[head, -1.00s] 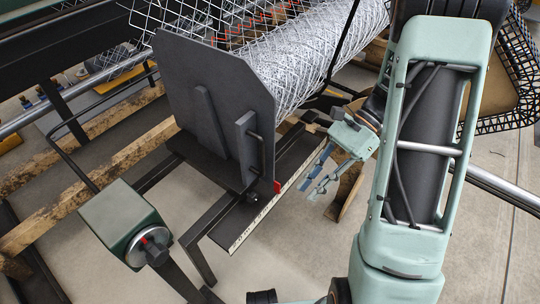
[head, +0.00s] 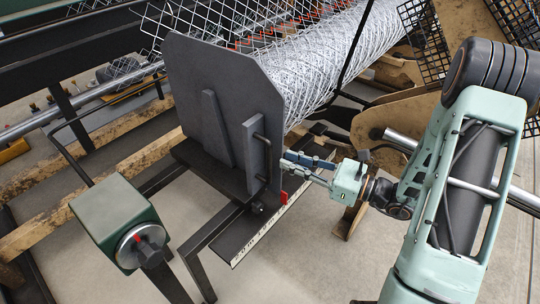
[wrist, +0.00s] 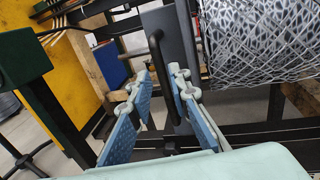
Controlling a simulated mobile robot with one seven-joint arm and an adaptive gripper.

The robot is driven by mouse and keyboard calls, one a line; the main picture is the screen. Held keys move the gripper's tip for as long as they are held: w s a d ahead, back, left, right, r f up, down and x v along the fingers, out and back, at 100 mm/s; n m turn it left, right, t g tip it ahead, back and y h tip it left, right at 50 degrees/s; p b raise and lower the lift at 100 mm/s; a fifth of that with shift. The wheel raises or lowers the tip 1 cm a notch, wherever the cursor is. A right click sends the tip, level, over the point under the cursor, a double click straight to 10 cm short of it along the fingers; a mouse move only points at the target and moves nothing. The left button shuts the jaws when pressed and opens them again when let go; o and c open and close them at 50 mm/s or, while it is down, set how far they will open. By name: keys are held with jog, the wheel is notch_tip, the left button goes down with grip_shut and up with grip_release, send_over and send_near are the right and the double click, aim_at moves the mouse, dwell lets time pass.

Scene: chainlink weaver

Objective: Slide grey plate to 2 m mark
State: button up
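The grey plate (head: 215,105) stands upright against the end of the wire mesh roll. A smaller grey block (head: 253,150) on its right side carries a black bar handle (head: 265,152). A red pointer (head: 283,198) sits low beside it, above a pale marked scale (head: 245,248); its exact reading is too small to tell. My gripper (head: 288,164) is open just right of the handle, fingers pointing left. In the wrist view the handle (wrist: 157,62) shows between and beyond the two blue fingertips (wrist: 160,82), with the plate's grey face (wrist: 172,35) behind. I cannot tell whether they touch.
The mesh roll (head: 325,60) lies behind the plate, towards the upper right. A green box with a round knob (head: 115,225) stands at lower left. Timber beams (head: 45,225) and dark frame bars surround the plate. Open floor (head: 310,270) lies at the lower right.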

jog(key=b+x, duration=0.1)
jog(key=x, duration=0.6)
grip_shut()
